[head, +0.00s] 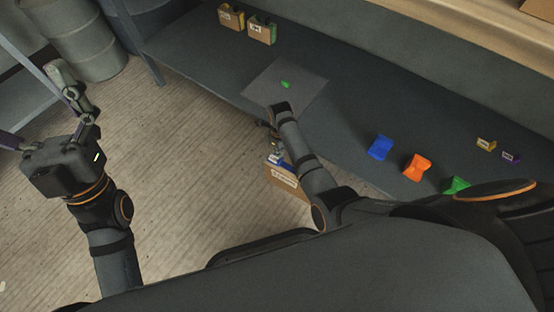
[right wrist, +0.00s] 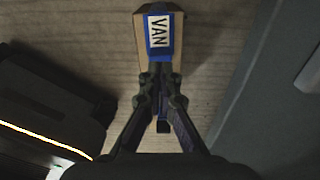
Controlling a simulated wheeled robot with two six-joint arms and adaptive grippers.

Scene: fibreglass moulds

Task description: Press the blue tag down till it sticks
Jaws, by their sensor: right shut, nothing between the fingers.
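A cardboard box (head: 289,184) with a white label stands just off the bench's front edge; what bears it is hidden. In the right wrist view, the blue tag (right wrist: 164,52) with a white label reading "VAN" lies over the box (right wrist: 142,45). My right gripper (head: 275,150) points down at the box and is partly hidden by its own wrist. In the wrist view its fingertips (right wrist: 161,70) are together at the tag's lower edge, with nothing between them; I cannot tell if they touch it. My left gripper (head: 42,107) is spread open and empty at the left, over the floor.
The dark bench (head: 340,115) bears a grey sheet (head: 310,92) with a small green piece (head: 285,84). Blue (head: 380,147), orange (head: 416,167) and green (head: 456,185) blocks stand at the right. Two tagged boxes (head: 231,17) are at the back. Drums (head: 85,45) stand at upper left.

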